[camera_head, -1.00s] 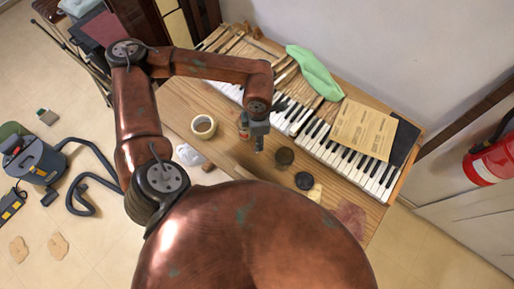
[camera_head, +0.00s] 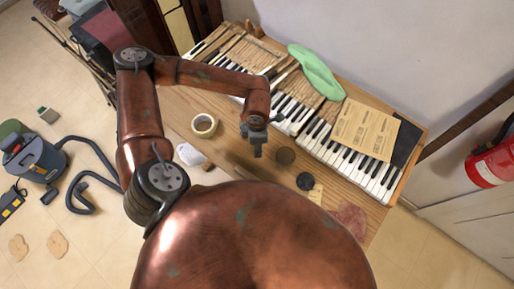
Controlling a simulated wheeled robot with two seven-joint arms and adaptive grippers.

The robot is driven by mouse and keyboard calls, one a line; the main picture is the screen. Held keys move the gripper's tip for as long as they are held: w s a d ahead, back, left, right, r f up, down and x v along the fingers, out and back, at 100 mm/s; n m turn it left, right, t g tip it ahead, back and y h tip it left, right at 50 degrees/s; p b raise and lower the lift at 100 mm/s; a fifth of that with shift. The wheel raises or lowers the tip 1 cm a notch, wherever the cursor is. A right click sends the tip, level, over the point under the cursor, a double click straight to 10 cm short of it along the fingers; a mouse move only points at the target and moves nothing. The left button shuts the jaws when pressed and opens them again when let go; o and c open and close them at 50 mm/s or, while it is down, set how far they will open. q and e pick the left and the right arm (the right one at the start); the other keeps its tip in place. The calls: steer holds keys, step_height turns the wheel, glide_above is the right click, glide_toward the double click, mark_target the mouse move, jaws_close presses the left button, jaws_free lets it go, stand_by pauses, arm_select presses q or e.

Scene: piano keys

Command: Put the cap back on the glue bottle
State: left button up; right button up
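My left gripper (camera_head: 257,152) hangs over the bench between the tape roll and a dark round disc. It is small and seen from above, so I cannot tell whether its fingers are open or shut, or whether they hold anything. I cannot pick out the glue bottle with certainty; the gripper and wrist cover part of the bench there. I cannot make out the cap either. My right gripper is not in view.
The wooden bench (camera_head: 222,150) carries a tape roll (camera_head: 204,125), a white item (camera_head: 190,155), dark discs (camera_head: 285,156) (camera_head: 304,181), a reddish cloth (camera_head: 350,217), piano keys (camera_head: 345,158), a paper sheet (camera_head: 364,132) and a green cloth (camera_head: 316,72). My large copper body hides the near edge.

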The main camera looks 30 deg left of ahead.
arm_select(q)
steer(key=shift+c, duration=0.2)
steer(key=c, duration=0.7)
steer(key=shift+c, duration=0.2)
